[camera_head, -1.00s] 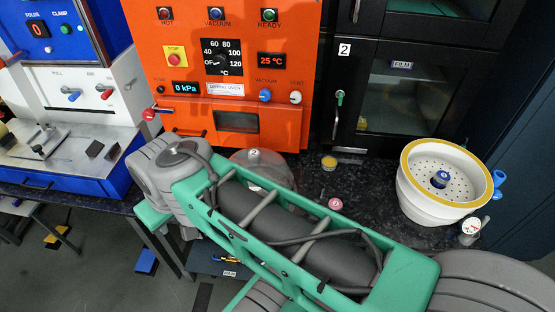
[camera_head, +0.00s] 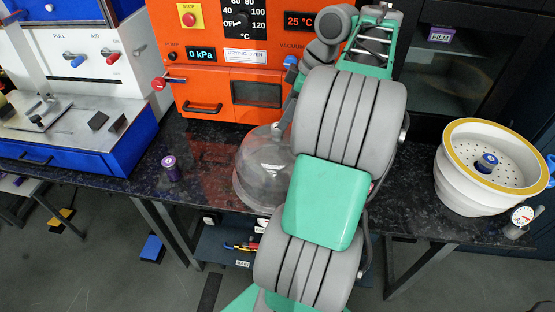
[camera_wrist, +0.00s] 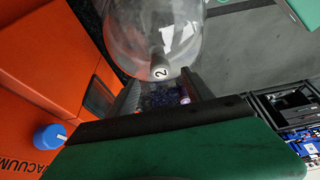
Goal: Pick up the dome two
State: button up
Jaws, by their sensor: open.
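Dome two (camera_head: 262,178) is a clear dome on the dark bench, in front of the orange oven and partly hidden by my arm in the head view. In the wrist view the clear dome (camera_wrist: 150,25) fills the top, and its pale knob marked 2 (camera_wrist: 160,70) shows near the fingertips. My gripper (camera_wrist: 162,84) is open, with one finger on each side of the line to the knob. I cannot tell whether the fingers touch it. In the head view the fingertips are not clearly seen.
The orange oven (camera_head: 205,90) stands close behind the dome. A purple-labelled jar (camera_head: 171,168) stands left of the dome. A white perforated pot (camera_head: 455,190) stands at right. The bench front edge runs close before the dome.

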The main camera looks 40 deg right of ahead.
aim_at(279, 153)
jog(key=b+x, duration=0.3)
jog(key=x, duration=0.3)
jog(key=shift+w+a+f, duration=0.1)
jog(key=shift+a+f, duration=0.05)
jog(key=shift+f, duration=0.05)
jog(key=shift+r, duration=0.1)
jog(key=shift+c, duration=0.6)
grip_shut()
dwell(0.4)
